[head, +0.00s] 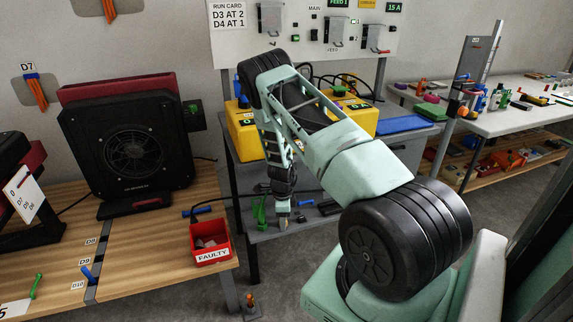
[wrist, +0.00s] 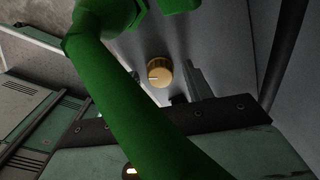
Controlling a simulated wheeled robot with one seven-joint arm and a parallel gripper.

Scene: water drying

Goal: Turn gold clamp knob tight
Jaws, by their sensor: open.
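The gold clamp knob (wrist: 158,73) shows in the wrist view, above the picture's middle, as a round gold cap with a pale line on its face. It stands near a grey surface, and nothing is seen touching it. A thick green bar (wrist: 125,95) crosses the wrist view close to the camera and passes left of the knob. In the head view my gripper (head: 282,212) points down at the lower grey shelf, beside a green object (head: 260,212). My gripper is open. Its fingertips are too small or hidden to place exactly against the knob.
A wooden bench (head: 150,225) with a black fan unit (head: 133,150) and a red FAULTY bin (head: 209,243) stands left. Yellow boxes (head: 243,135) and a blue pad (head: 400,124) sit on the upper grey table. A white table (head: 500,118) stands right.

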